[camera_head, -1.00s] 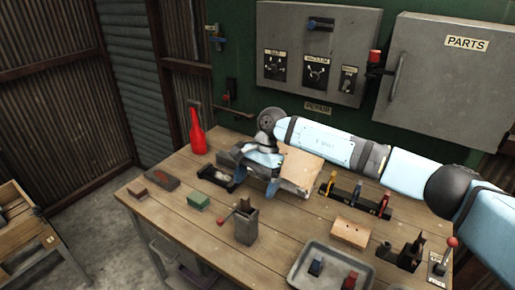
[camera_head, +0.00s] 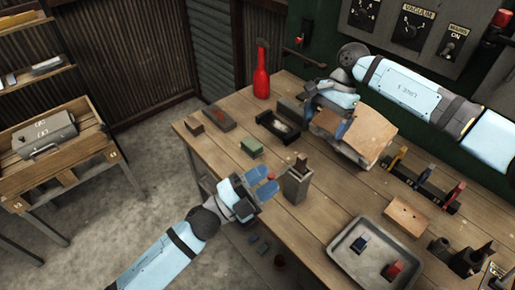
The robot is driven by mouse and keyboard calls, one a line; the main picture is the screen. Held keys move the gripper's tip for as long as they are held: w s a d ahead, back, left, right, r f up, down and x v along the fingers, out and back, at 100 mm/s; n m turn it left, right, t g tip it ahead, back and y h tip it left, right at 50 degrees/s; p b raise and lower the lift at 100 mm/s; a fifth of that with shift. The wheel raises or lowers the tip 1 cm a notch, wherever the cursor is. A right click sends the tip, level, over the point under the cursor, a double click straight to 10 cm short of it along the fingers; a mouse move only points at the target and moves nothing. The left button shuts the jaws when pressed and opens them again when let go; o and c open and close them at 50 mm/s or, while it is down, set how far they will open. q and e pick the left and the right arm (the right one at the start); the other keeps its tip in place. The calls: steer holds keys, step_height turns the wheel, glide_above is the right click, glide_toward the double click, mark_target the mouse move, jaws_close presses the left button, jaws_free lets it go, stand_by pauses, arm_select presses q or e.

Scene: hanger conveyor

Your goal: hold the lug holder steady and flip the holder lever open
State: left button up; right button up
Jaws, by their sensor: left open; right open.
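The lug holder (camera_head: 296,183) is a grey upright block on the wooden bench, with a dark piece standing up from its top. Its lever ends in a red knob (camera_head: 272,176) on the holder's left side. My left gripper (camera_head: 264,182) is open, with its blue fingers close around or beside the knob; contact cannot be told. Most of the lever is hidden by the fingers. My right gripper (camera_head: 327,120) is open, further back on the bench, beside a grey fixture with a tan board (camera_head: 362,136). It is well away from the holder.
A green block (camera_head: 252,147) and a black tray (camera_head: 280,127) lie behind the holder. A grey tray (camera_head: 350,262) with small blue and red parts is at the front. A red bottle (camera_head: 262,75) stands at the back left. Bare bench lies right of the holder.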

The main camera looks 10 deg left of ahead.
mark_target(305, 164)
arm_select(q)
steer(key=s+d+r+m+g+y, duration=0.1)
steer(key=d+m+g, duration=0.2)
steer(key=m+g, duration=0.65)
steer(key=s+d+r+m+g, duration=0.15)
steer(key=d+m+g, duration=0.4)
steer(key=m, duration=0.75)
arm_select(e)
steer(key=x, duration=1.3)
steer(key=shift+s+a+f, duration=0.1)
steer(key=shift+f, duration=0.3)
arm_select(q)
steer(key=w+a+m+t+y, duration=0.2)
steer(key=w+a+m+y, duration=0.2)
steer(key=w+a+y, duration=0.5)
steer(key=a+y, duration=0.2)
steer(key=y, duration=0.1)
steer(key=shift+w+a+f, duration=0.2)
steer(key=shift+a+f, duration=0.1)
steer(key=shift+a, duration=0.1)
steer(key=shift+m, duration=0.25)
arm_select(e)
steer(key=c, duration=1.2)
